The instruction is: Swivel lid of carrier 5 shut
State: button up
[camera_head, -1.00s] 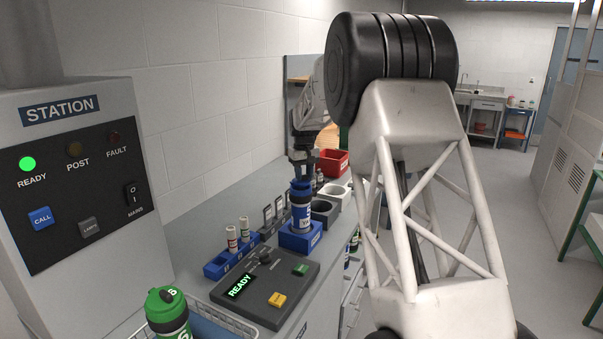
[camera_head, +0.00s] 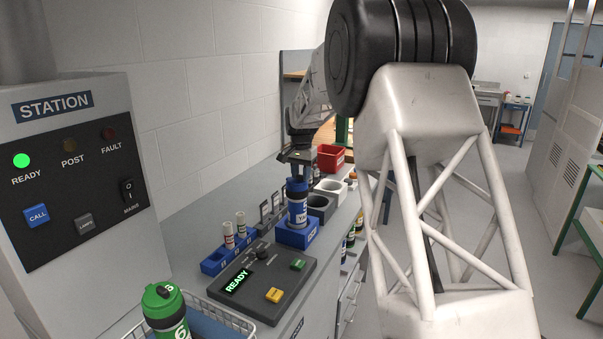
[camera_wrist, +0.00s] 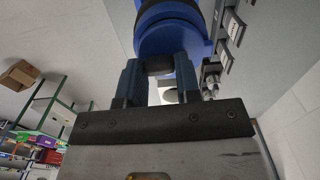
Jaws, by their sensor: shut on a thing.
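A blue carrier (camera_head: 297,213) with a dark band and a white label stands upright in a blue block holder (camera_head: 297,236) on the bench. I cannot read a carrier number on it. Its blue round lid (camera_wrist: 172,38) shows close up in the wrist view, just beyond my fingers. My gripper (camera_head: 298,172) is at the top of this carrier, and in the wrist view my gripper (camera_wrist: 160,68) has its two fingers shut on a small part at the lid's edge. That part is mostly hidden between the fingers. I cannot tell whether the lid is fully seated.
A green-capped carrier (camera_head: 165,312) stands in a wire basket at the front. A control panel (camera_head: 262,283) reads READY, with a blue rack (camera_head: 228,252) of two vials behind it. Grey and white cup holders (camera_head: 330,188) and a red bin (camera_head: 331,157) stand beyond the blue holder.

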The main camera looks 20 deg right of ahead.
aim_at(301, 175)
jog(key=shift+s+a+m, duration=0.1)
jog(key=shift+m, duration=0.2)
jog(key=o, duration=0.9)
jog(key=shift+r, duration=0.15)
jog(key=shift+r, duration=3.75)
